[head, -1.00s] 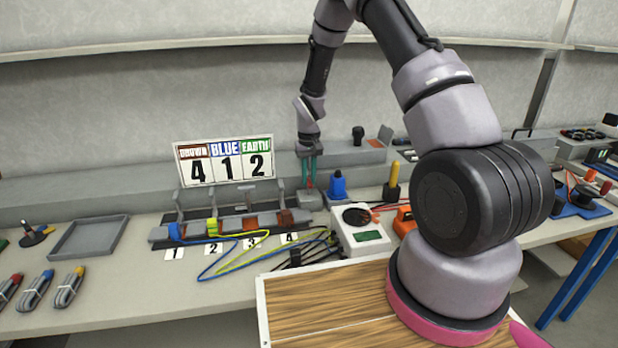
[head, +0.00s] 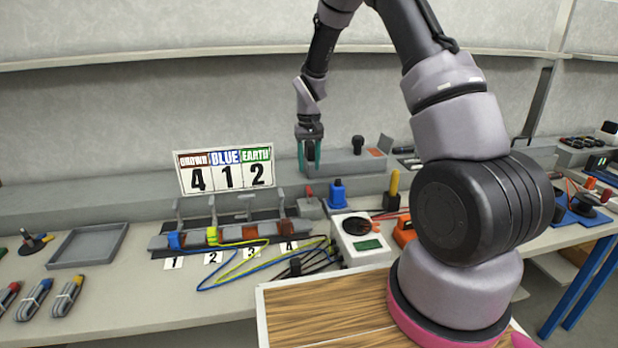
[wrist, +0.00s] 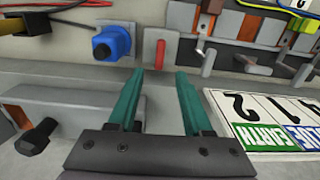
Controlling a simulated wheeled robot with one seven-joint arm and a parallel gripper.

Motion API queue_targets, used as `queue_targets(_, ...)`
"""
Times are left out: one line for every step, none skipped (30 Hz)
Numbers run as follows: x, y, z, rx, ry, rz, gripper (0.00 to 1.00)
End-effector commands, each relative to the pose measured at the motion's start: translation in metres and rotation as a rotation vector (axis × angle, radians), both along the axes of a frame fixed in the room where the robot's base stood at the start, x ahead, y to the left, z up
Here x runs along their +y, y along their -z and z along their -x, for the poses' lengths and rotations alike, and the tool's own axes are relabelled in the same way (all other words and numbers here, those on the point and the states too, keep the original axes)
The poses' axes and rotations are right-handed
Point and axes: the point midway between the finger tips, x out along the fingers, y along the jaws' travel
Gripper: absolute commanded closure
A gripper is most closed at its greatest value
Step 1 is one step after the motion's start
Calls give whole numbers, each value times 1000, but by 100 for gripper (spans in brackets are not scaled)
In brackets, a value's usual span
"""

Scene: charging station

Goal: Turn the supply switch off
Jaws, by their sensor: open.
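A red lever (head: 309,191), which looks like the supply switch, stands on a small grey box (head: 311,208) at the right end of the terminal row. The red lever also shows in the wrist view (wrist: 160,54), just beyond the fingertips. My gripper (head: 309,165) is open and empty, above and behind the lever in the head view, apart from it. Its two green fingers show in the wrist view (wrist: 155,82) with a clear gap between them. No label on the lever is readable, so its on or off position cannot be told.
A blue plug-like part (head: 337,192) stands close to the right of the lever. The number board (head: 226,167) stands behind the terminals at left. A white meter (head: 362,238) and a yellow-handled tool (head: 393,190) are at right. A black knob (head: 358,144) stands behind.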

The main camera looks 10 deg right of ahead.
Motion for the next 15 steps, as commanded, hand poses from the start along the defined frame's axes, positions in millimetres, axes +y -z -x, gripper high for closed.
queue_targets(0,-9,-1,-3,0,0,50)
queue_targets(0,-12,-1,-2,0,0,50)
queue_targets(0,-16,-1,-2,-1,0,50)
queue_targets(0,-19,0,-2,-1,0,50)
queue_targets(0,-21,0,-1,-1,0,50)
queue_targets(0,-24,0,-1,-1,0,50)
queue_targets(0,-25,0,-1,-1,0,50)
queue_targets(0,-25,0,-1,-1,0,50)
queue_targets(0,-26,0,0,-1,0,50)
queue_targets(0,-26,0,0,-1,0,50)
queue_targets(0,-26,0,0,-1,0,50)
queue_targets(0,-26,0,0,-1,0,50)
queue_targets(0,-26,0,0,-1,0,50)
queue_targets(0,-26,0,0,-1,0,50)
queue_targets(0,-26,0,0,-1,0,50)
